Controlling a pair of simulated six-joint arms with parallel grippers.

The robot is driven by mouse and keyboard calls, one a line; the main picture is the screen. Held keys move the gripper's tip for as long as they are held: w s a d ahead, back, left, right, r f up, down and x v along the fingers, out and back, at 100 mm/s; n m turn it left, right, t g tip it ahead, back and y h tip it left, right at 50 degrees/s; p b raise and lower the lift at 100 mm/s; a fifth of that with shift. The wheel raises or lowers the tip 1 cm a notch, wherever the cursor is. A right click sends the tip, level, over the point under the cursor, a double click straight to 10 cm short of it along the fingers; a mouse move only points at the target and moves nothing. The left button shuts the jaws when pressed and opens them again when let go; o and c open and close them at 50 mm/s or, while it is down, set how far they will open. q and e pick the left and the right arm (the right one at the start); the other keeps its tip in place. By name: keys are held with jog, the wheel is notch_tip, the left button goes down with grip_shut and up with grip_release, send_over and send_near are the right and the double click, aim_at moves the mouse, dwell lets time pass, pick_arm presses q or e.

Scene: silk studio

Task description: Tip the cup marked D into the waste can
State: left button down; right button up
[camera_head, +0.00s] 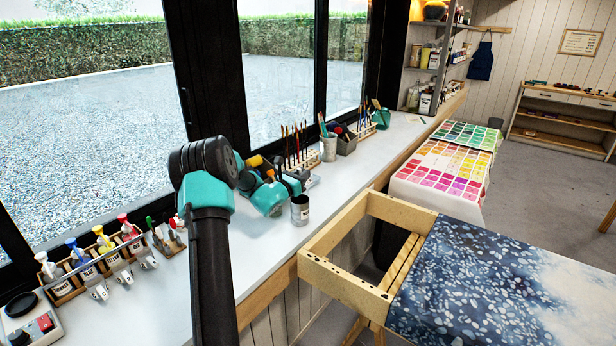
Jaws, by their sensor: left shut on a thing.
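My left gripper (291,184) is beyond my dark and teal wrist, over the white worktop. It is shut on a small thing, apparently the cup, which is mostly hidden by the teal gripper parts. I cannot read a D on it or tell its tilt or contents. A grey metal can (300,210), apparently the waste can, stands on the worktop just below and in front of the gripper. Its dark opening faces up. I cannot tell whether the held thing touches its rim. My right gripper is not in view.
The white worktop (262,254) runs along the window. Dye bottles (85,264) with small cups in front stand at the left. A brush rack (303,158) and a brush pot (328,147) stand behind the gripper. A wooden frame (336,282) with blue cloth (470,285) is at the right.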

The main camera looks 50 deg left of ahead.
pick_arm(q)
jog(key=shift+w, duration=0.1)
dwell(0.4)
jog(key=shift+w+a+f+g+h, duration=0.15)
jog(key=shift+w+g, duration=0.4)
jog(key=shift+g, duration=0.3)
jog(key=shift+w+f+g+h, duration=0.15)
jog(key=shift+w+g, duration=0.35)
jog(key=shift+g, duration=0.35)
jog(key=shift+w+a+f+g+h, duration=0.1)
jog(key=shift+w+f+g+h, duration=0.2)
jog(key=shift+g, duration=0.4)
jog(key=shift+w+f+g, duration=0.1)
jog(key=shift+w+g, duration=0.3)
jog(key=shift+g, duration=0.3)
jog(key=shift+w, duration=0.1)
jog(key=shift+w+a+f+g, duration=0.1)
jog(key=shift+w+g, duration=0.2)
jog(key=shift+g, duration=0.45)
jog(key=shift+w+f+g, duration=0.1)
jog(key=shift+w+g, duration=0.2)
jog(key=shift+g, duration=0.45)
